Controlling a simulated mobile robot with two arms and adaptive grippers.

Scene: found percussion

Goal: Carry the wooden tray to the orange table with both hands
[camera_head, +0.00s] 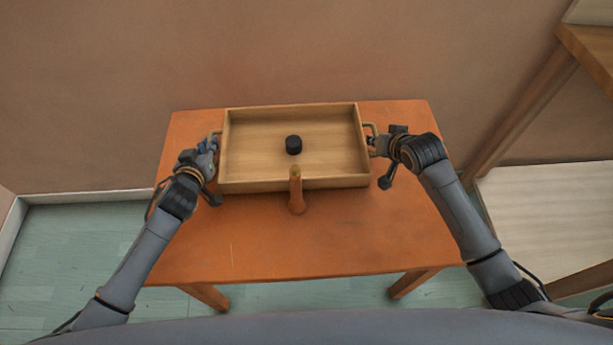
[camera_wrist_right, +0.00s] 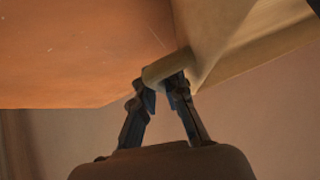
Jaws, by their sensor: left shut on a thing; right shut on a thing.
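The wooden tray (camera_head: 245,186) is over the back part of the orange table (camera_head: 330,245). I cannot tell whether its bottom touches the table top. A small black cylinder (camera_head: 293,145) is inside the tray, near its middle. My left gripper (camera_head: 213,143) is shut on the tray's left handle, its fingers partly hidden. My right gripper (camera_head: 375,147) is shut on the right handle (camera_head: 370,130). In the right wrist view my right gripper (camera_wrist_right: 164,84) has its fingers at the handle (camera_wrist_right: 166,67), beside the tray wall (camera_wrist_right: 205,45).
An orange-brown bottle-shaped thing (camera_head: 296,195) stands at the tray's front wall and overlaps it in the head view. The front of the table is clear. A wall (camera_head: 300,50) is behind the table. A wooden shelf unit (camera_head: 520,115) stands at the right.

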